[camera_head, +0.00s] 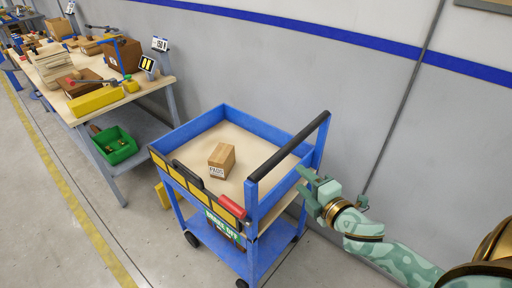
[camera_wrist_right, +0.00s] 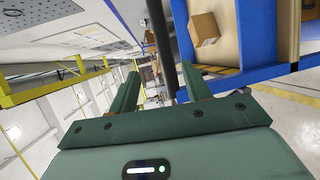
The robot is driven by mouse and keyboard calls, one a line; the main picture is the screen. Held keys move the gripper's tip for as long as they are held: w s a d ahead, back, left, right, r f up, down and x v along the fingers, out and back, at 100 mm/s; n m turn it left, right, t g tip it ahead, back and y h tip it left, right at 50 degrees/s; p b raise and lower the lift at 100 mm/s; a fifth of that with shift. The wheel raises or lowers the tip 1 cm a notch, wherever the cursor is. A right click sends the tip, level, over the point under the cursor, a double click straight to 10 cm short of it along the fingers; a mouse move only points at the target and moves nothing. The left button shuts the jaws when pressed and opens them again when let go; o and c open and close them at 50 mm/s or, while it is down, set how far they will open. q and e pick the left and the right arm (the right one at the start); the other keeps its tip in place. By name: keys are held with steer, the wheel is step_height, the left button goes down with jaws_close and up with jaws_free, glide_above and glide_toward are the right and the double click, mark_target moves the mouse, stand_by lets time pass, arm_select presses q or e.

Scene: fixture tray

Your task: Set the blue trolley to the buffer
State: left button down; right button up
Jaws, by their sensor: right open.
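The blue trolley (camera_head: 262,262) stands on the floor in the middle of the head view, beside the grey wall. Its black handle bar (camera_head: 290,147) runs along its right end. My right gripper (camera_head: 309,186) is open beside that end, close to the blue handle post. In the right wrist view, the black bar (camera_wrist_right: 160,40) shows between the two spread green fingers of my gripper (camera_wrist_right: 160,85); I cannot tell whether they touch it. A cardboard box (camera_head: 222,160) lies on the trolley's top tray. I cannot make out which thing is the buffer. My left gripper is out of view.
A workbench (camera_head: 150,88) with boxes and a yellow block stands at the left. A green bin (camera_head: 115,146) sits on its lower shelf. A yellow thing (camera_head: 163,196) shows beside the trolley's left end. The floor in front, past the yellow line (camera_head: 85,215), looks clear.

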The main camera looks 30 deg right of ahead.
steer(key=w+f+b, duration=0.2)
steer(key=w+f, duration=0.1)
steer(key=w, duration=1.2)
steer(key=shift+w+d+f+b, duration=0.2)
steer(key=shift+w+d+b, duration=0.05)
steer(key=shift+b, duration=0.05)
jaws_close()
